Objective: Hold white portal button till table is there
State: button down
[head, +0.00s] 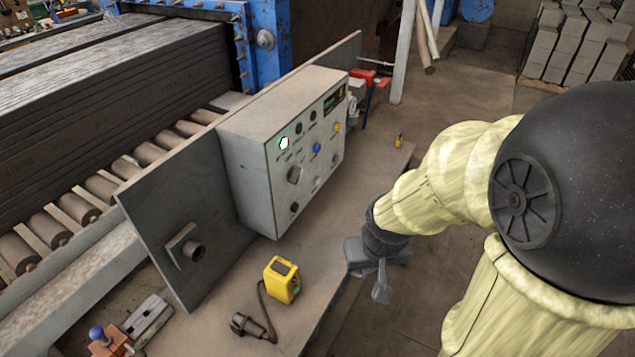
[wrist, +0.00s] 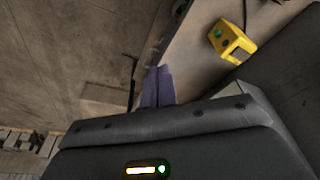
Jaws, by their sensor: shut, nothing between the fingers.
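A grey control box (head: 245,158) stands on the workbench in the head view. Its face carries several knobs and buttons. A white button (head: 284,143) with a green edge is at the upper left of that face. My gripper (head: 381,292) points down beside the bench's right edge, to the right of the box and apart from it. In the wrist view my gripper's fingers (wrist: 158,74) are together with nothing between them. The white button is not in the wrist view. I cannot tell which table the task means.
The wooden workbench top (head: 345,215) runs under the box. A yellow device (head: 282,280) with a cable lies on it; it also shows in the wrist view (wrist: 231,41). A roller conveyor (head: 110,185) with stacked boards is behind. Grey bricks (head: 575,45) stand at back right.

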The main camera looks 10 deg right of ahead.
aim_at(317, 181)
jog(key=w+d+f+n+t+y+b, duration=0.1)
jog(key=w+d+f+n+t+b, duration=0.1)
jog(key=w+n+t+b, duration=0.3)
jog(key=w+d+f+n+t+y+b, duration=0.1)
jog(key=w+f+n+t+b, duration=0.3)
jog(key=w+t, duration=0.6)
jog(key=w+d+n+b, duration=0.1)
jog(key=w+n, duration=0.1)
jog(key=w, duration=0.7)
jog(key=shift+w+f+t+y+b, duration=0.3)
jog(key=shift+f+t, duration=0.1)
jog(key=w+a+p, duration=0.1)
jog(key=w+a, duration=0.4)
jog(key=a, duration=0.2)
jog(key=shift+p, duration=0.3)
jog(key=shift+w+a, duration=0.15)
dwell(0.6)
